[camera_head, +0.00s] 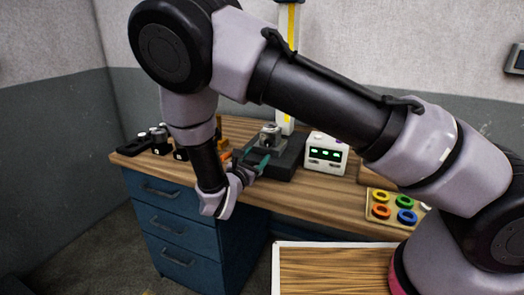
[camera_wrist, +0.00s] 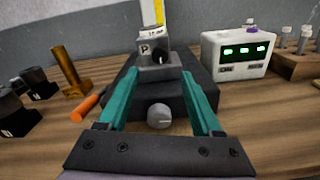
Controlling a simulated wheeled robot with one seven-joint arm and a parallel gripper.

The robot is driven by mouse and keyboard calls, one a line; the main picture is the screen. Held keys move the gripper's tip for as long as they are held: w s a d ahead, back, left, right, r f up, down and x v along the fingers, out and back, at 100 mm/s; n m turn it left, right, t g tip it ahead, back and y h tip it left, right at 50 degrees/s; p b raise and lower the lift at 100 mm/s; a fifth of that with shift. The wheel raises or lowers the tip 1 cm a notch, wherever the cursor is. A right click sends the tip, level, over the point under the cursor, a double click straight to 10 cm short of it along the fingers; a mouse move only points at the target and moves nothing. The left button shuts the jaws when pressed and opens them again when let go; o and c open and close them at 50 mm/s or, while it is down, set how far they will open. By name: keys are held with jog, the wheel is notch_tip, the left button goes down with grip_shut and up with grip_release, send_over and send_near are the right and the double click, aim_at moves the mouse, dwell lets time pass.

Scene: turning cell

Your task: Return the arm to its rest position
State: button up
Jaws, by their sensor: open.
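My gripper (camera_wrist: 160,113) is open, with its two teal fingers spread apart and nothing held between them. In the head view my gripper (camera_head: 254,163) is at the front of the wooden bench (camera_head: 300,199), pointing toward a dark machine base (camera_head: 286,166). In the wrist view, a grey block marked P (camera_wrist: 158,66) stands on that base beyond the fingertips. A round grey knob (camera_wrist: 159,115) on the front of the base shows between the fingers. My arm reaches across the head view and hides part of the bench.
A white box with green displays (camera_head: 326,153) stands right of the base. Dark blocks (camera_head: 160,143) stand at the bench's left. A tray of coloured rings (camera_head: 381,212) is at the right. Blue drawers (camera_head: 172,227) are below.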

jog(key=shift+v, duration=0.9)
jog(key=s+d+r+m+g+h, duration=0.1)
jog(key=d+r+m+g, duration=0.45)
jog(key=d, duration=0.25)
jog(key=s+d+r+m+g, duration=0.1)
jog(key=d+r+m+g, duration=0.3)
jog(key=d+m, duration=0.35)
jog(key=s+d+r+m+g+h, duration=0.1)
jog(key=d+r+m+g, duration=0.35)
jog(key=d, duration=0.45)
jog(key=s+d+r+m+t+y, duration=0.2)
jog(key=s+r+m+y, duration=0.3)
jog(key=r+m, duration=0.3)
jog(key=s+d+r+m+t+y, duration=0.2)
jog(key=s+d+r+m+y, duration=0.2)
jog(key=s+r+m, duration=0.4)
jog(key=shift+s+d+r+y, duration=0.2)
jog(key=shift+r+y, duration=0.4)
jog(key=shift+r, duration=0.1)
